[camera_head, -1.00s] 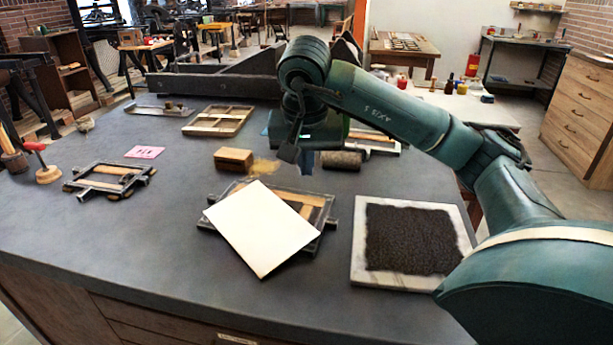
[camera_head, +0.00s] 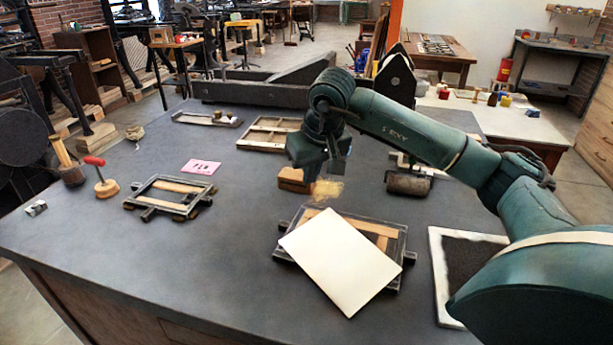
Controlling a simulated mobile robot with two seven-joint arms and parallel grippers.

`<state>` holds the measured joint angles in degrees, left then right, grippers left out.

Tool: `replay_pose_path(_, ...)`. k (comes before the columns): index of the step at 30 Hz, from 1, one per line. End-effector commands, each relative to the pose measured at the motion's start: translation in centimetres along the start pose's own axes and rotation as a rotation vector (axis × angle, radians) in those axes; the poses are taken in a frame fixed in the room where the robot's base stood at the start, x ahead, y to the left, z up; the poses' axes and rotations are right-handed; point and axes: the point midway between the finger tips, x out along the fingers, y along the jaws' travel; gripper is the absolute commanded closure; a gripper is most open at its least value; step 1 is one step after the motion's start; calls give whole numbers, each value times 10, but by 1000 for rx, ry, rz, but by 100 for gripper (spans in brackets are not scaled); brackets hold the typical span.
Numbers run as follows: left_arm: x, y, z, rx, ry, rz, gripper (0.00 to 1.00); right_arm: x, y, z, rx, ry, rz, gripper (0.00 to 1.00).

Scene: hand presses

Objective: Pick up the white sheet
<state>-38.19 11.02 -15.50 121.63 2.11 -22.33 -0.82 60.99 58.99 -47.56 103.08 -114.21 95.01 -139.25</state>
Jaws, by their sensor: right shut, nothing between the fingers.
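The white sheet (camera_head: 340,262) lies tilted on top of a dark wooden frame (camera_head: 397,240) with light wood bars, near the table's front edge. The sheet covers most of the frame's near part and overhangs its near side. My right gripper (camera_head: 322,168) is above the table, beyond the sheet and apart from it. It points down, shut and empty, near a wooden block (camera_head: 293,181) that it partly hides. My left gripper is not in view.
A roller (camera_head: 408,184) lies right of my gripper. A white-edged dark slab (camera_head: 440,275) is partly behind my arm. The table's front left is clear.

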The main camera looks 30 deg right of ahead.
Motion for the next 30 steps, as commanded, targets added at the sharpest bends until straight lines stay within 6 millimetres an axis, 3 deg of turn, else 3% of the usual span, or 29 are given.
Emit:
replay_pose_path(11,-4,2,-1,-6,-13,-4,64,81,-1,2,3,-7,0,100)
replay_pose_path(19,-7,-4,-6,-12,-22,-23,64,69,1,32,1,-2,2,100)
replay_pose_path(30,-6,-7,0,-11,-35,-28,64,67,0,39,2,-1,1,100)
